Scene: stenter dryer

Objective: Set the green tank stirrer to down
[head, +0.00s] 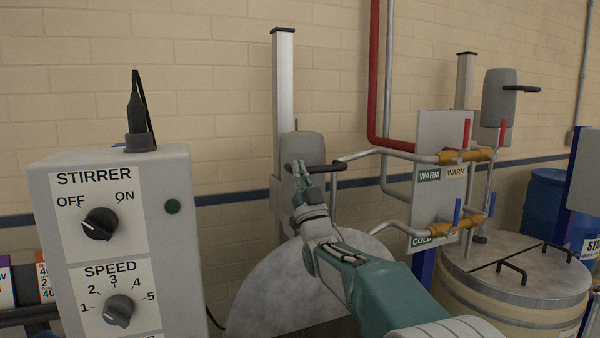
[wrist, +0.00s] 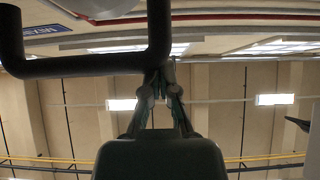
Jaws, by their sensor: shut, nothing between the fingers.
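A grey stirrer head (head: 306,149) with a black handle (head: 328,167) sits on an upright pale column (head: 283,90), behind my gripper. It is on the side of the green WARM label (head: 429,175); no colour mark shows on the stirrer itself. My gripper (head: 302,175) is shut and empty, pointing up at the handle in the head view. In the wrist view the black bent handle (wrist: 85,66) crosses the upper left, and my gripper's fingertips (wrist: 160,75) are close to its right part. I cannot tell whether they touch it.
A control box (head: 120,240) with STIRRER and SPEED knobs stands at the left. Pipes and a valve panel (head: 435,150) are to the right. A second stirrer head (head: 497,95) sits higher above a lidded tank (head: 510,275).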

